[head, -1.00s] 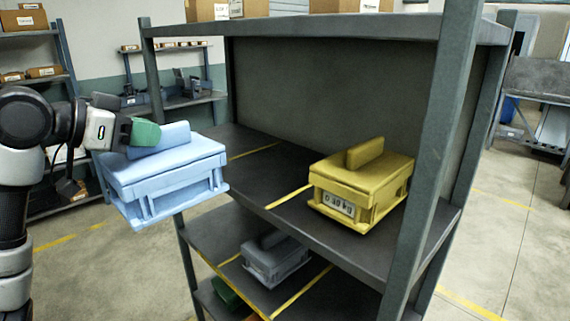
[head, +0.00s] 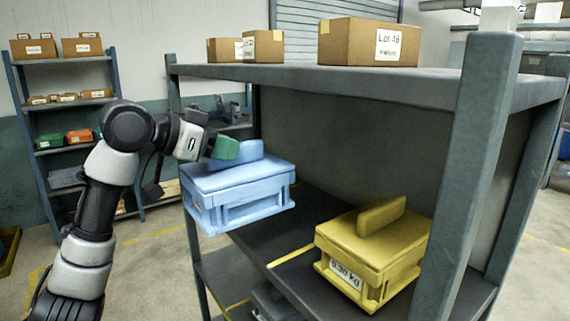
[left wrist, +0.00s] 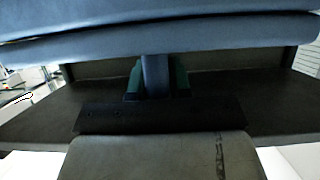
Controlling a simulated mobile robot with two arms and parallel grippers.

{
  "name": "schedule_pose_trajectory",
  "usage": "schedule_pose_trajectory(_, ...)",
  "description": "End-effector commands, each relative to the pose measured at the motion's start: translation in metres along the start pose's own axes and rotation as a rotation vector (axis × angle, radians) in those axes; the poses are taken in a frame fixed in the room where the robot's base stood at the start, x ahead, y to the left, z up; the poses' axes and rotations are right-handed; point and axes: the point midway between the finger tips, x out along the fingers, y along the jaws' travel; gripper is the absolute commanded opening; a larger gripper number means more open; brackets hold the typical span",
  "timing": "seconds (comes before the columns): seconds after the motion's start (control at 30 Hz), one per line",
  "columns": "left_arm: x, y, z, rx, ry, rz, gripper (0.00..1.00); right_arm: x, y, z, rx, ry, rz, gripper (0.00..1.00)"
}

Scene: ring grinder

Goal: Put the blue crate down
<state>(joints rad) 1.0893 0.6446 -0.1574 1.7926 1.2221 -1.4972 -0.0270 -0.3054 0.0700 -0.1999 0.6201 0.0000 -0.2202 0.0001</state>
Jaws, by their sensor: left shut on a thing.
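The light blue crate (head: 240,194) hangs in my left gripper (head: 226,150), whose green fingers are shut on the crate's top handle. In the head view the crate is at the front left of the rack's middle shelf (head: 325,206). Its left part sticks out past the shelf's left post. I cannot tell whether its base touches the shelf. In the left wrist view the crate (left wrist: 160,35) fills the top, with the gripper (left wrist: 157,80) closed around its handle. My right gripper is not in view.
A yellow crate (head: 368,252) with a weight label stands on the same shelf, right of the blue crate. Yellow lines mark the shelf. Cardboard boxes (head: 368,42) stand on the rack's top board (head: 330,73). A grey post (head: 473,170) rises at the right front.

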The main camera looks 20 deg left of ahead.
Motion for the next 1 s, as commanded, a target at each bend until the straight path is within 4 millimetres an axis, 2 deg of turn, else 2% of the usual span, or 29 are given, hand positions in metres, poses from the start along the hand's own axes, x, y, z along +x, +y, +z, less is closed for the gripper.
schedule_pose_trajectory(0.03, 0.01, 0.002, -0.011, 0.0, 0.003, 0.005, 0.0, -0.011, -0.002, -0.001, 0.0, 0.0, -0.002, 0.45)
schedule_pose_trajectory(0.1, 0.027, 0.001, -0.019, -0.001, 0.004, 0.005, 0.0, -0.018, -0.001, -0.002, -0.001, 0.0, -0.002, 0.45)
schedule_pose_trajectory(0.3, 0.068, 0.002, -0.035, 0.0, 0.004, 0.003, 0.0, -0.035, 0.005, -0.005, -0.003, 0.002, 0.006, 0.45)
schedule_pose_trajectory(0.4, 0.083, 0.001, -0.04, 0.001, 0.005, 0.002, 0.0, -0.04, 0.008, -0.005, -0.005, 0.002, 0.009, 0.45)
schedule_pose_trajectory(0.8, 0.117, 0.001, -0.052, 0.001, 0.004, 0.0, 0.0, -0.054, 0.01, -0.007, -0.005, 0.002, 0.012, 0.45)
schedule_pose_trajectory(1.0, 0.123, 0.0, -0.038, 0.002, 0.003, 0.0, 0.0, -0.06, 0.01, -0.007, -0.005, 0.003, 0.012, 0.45)
